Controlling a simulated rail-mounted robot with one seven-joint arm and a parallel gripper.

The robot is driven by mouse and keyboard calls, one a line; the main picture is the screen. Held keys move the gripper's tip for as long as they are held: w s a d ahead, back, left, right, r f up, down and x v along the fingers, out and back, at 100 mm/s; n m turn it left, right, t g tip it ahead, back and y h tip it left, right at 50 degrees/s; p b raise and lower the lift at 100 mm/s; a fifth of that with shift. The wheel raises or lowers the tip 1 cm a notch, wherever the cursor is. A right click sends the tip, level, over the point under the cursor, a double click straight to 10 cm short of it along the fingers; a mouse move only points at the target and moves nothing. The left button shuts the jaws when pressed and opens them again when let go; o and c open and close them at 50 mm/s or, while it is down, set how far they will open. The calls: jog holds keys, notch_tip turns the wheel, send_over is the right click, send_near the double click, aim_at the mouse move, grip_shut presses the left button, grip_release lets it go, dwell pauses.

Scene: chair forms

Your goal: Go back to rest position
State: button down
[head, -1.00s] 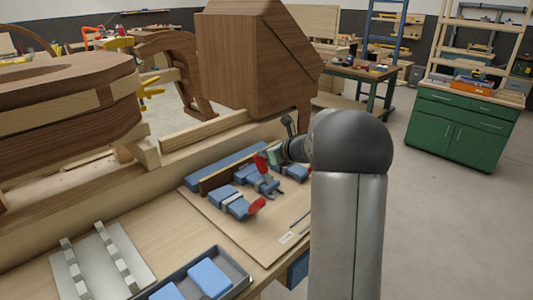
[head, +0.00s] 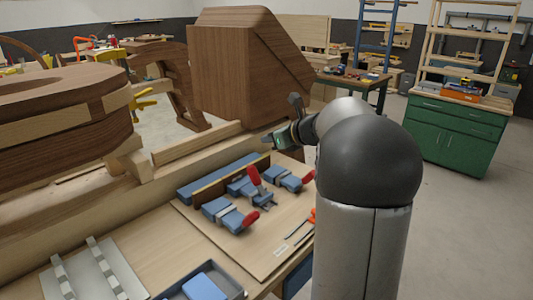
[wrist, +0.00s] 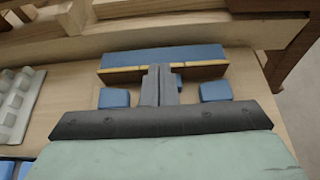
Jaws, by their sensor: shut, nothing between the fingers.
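My gripper (head: 270,145) is raised above the far right part of the work board, with nothing held. In the wrist view its two dark fingers (wrist: 160,85) are together, pointing towards a blue bar (wrist: 165,57) faced with a wooden strip. The fingers hide part of the strip and a blue block behind them. One blue block (wrist: 114,98) shows to the left of the fingers and another (wrist: 215,91) to the right.
Blue clamp pieces with red handles (head: 228,214) lie on the board (head: 262,262). A dark tray (head: 236,293) with blue blocks and a pale ribbed plate (head: 112,270) are at the front. Large wooden chair forms (head: 245,70) stand behind. Open floor is on the right, before a green cabinet (head: 455,132).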

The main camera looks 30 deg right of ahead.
jog(key=shift+s+r, duration=0.1)
jog(key=shift+r, duration=0.7)
jog(key=s+a+f+n+g, duration=0.45)
jog(key=s+a+n, duration=0.35)
jog(key=a, duration=0.2)
jog(key=s+a+f+n+g, duration=0.3)
jog(key=s+a+f+n, duration=0.2)
jog(key=s+a+n, duration=0.45)
jog(key=s+a+f+n+g+h, duration=0.1)
jog(key=s+f+n+g+h, duration=0.1)
jog(key=s+f+n, duration=0.2)
jog(key=s+a+f+n+g+h, duration=0.1)
jog(key=s+f+n, duration=0.3)
jog(key=s+n, duration=0.6)
jog(key=s+g+h, duration=0.1)
jog(key=s, duration=0.2)
jog(key=shift+a+f, duration=0.3)
jog(key=shift+f, duration=0.05)
jog(key=shift+n, duration=0.25)
